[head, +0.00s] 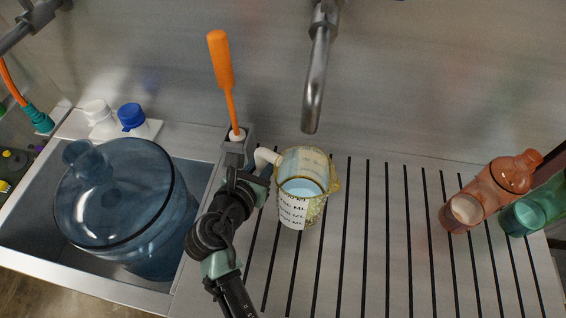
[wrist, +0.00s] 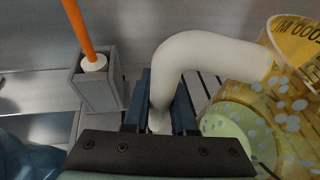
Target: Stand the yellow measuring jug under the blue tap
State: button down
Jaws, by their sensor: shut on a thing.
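The yellow measuring jug (head: 292,208) is see-through with black writing on its side and a white curved handle. It is upright over the slatted draining board, and I cannot tell whether its base touches. My gripper (head: 258,174) is shut on the handle at the jug's left; in the wrist view the handle (wrist: 190,50) rises from between the jaws (wrist: 160,108), with the speckled yellow jug (wrist: 285,110) at right. A grey metal tap spout (head: 317,80) hangs down, its end just above the jug in the picture.
A large blue water bottle (head: 125,205) lies in the sink at left. An orange-handled brush (head: 222,65) stands in a grey holder (wrist: 97,92) beside my gripper. Orange (head: 510,173) and green (head: 548,205) bottles lie at right. The draining board (head: 385,230) between is clear.

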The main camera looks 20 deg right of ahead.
jog(key=shift+f+b, duration=0.35)
jog(key=shift+f, duration=2.85)
jog(key=c, duration=0.7)
grip_release()
jog(key=shift+f, duration=0.1)
jog(key=shift+c, duration=0.2)
